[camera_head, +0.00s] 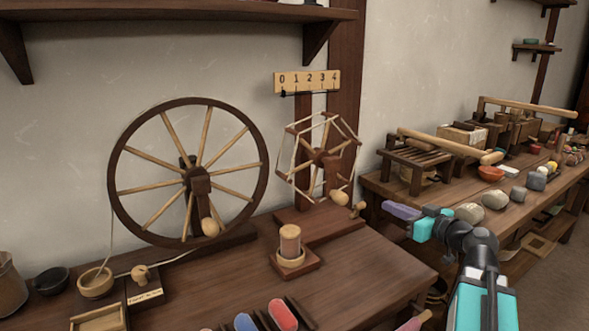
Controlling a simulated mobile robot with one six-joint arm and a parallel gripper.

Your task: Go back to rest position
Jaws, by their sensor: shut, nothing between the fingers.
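My gripper (422,225), teal on a black wrist, is right of centre, near the left end of the long bench on the right. Its fingers are shut and empty. A lavender rounded piece (400,211) shows right beside the fingertips. I cannot tell whether it touches them.
The near table (370,262) carries a large spinning wheel (262,190), a smaller reel (318,155), a wooden spool (290,240) and red (282,315) and blue pieces. The long bench (520,208) holds stones, bowls and wooden frames. Open floor (562,270) shows at lower right.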

